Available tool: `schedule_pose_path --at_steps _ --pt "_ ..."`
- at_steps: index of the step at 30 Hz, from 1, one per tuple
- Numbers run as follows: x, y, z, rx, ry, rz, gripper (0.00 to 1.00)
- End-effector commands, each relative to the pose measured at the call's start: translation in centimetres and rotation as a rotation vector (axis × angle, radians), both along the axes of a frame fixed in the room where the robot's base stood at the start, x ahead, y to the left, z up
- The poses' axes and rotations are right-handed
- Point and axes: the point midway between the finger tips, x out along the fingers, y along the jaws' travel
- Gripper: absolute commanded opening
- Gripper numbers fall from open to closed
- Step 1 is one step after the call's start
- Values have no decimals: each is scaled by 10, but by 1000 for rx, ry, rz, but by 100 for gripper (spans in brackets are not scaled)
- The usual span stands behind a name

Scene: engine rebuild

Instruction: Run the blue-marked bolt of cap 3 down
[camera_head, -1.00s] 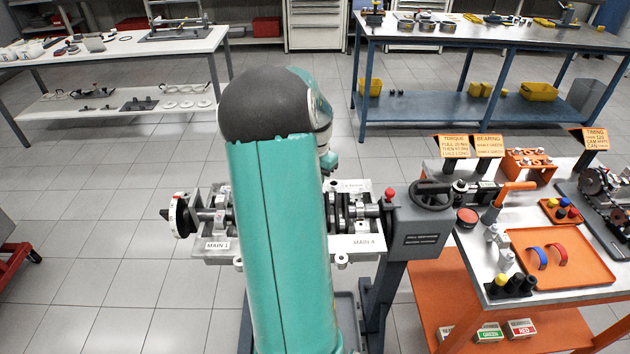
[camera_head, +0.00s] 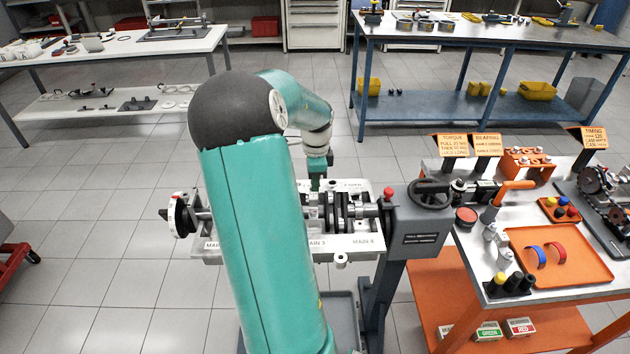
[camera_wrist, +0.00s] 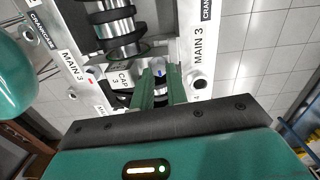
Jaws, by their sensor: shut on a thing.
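The engine block (camera_head: 340,243) lies on its stand with the crankshaft (camera_head: 352,212) along it. In the wrist view, the "CAP" label of a bearing cap (camera_wrist: 122,80) shows beside the crankshaft (camera_wrist: 120,28), between two block rails, one reading "MAIN 3" (camera_wrist: 200,42). The blue-marked bolt (camera_wrist: 158,69) stands between the two green fingers of my gripper (camera_wrist: 160,82), which is shut on it. In the head view my gripper (camera_head: 317,183) points down over the block's far side. The bolt's lower end and seat are hidden by the fingers.
A handwheel (camera_head: 433,193) and grey stand head (camera_head: 418,230) rise at the block's right end. Benches stand behind, with clear floor between.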

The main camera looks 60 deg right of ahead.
Motion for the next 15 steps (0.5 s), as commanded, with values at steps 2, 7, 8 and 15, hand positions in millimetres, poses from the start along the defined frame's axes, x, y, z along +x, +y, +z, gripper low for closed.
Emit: schedule_pose_path --at_steps 2,7,8,15 --pt "4 -2 4 -11 -8 -31 0" --pt "4 -2 4 -11 -7 -81 0" --pt "4 -2 4 -11 -8 -86 0" --pt "3 -2 4 -11 -8 -102 0"
